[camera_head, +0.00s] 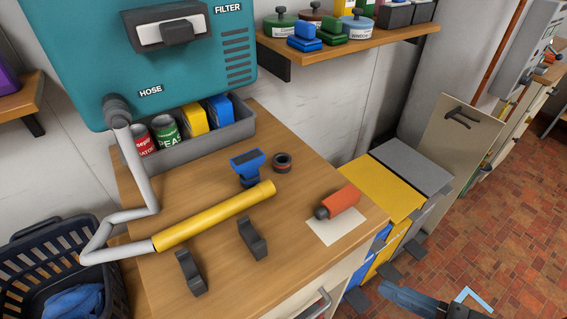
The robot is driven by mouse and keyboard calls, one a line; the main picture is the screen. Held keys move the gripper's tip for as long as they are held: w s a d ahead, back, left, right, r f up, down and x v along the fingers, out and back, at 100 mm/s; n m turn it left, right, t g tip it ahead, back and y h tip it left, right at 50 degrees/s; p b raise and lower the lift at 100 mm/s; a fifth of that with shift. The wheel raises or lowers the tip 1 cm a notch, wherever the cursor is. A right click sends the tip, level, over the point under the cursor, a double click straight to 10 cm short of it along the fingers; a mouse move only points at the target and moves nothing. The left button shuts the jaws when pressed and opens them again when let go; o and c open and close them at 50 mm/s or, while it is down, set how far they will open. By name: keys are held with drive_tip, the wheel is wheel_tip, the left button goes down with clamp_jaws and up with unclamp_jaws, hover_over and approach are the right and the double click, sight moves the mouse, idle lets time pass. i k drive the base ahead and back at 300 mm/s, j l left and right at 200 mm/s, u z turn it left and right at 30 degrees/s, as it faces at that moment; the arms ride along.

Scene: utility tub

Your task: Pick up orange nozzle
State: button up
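The orange nozzle (343,200) lies on its side near the front right of the wooden counter (285,228). Its dark grey end points to the lower left. It rests on a white sheet (337,229), and nothing touches it from above. A blue-grey part and a black part show at the bottom right edge and look like pieces of my arm. No gripper fingers can be made out, and they are well apart from the nozzle.
A yellow tube (215,216) on a grey hose, a blue nozzle (247,167), a dark ring (283,162) and two dark brackets (252,238) (190,272) share the counter. Coloured bins (382,190) stand to its right. A shelf (350,42) hangs above. The brick floor at right looks open.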

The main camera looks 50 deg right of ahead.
sight(331, 207)
drive_tip(key=z, duration=0.5)
drive_tip(key=j+z, duration=0.75)
drive_tip(key=k+j+z, duration=0.1)
drive_tip(key=z, duration=0.3)
drive_tip(key=k+j, duration=0.15)
drive_tip(key=j, duration=0.25)
drive_tip(key=k+j+z, duration=0.1)
drive_tip(key=j, duration=0.3)
drive_tip(key=k+j, duration=0.25)
drive_tip(key=j, duration=0.15)
drive_tip(key=z, duration=0.05)
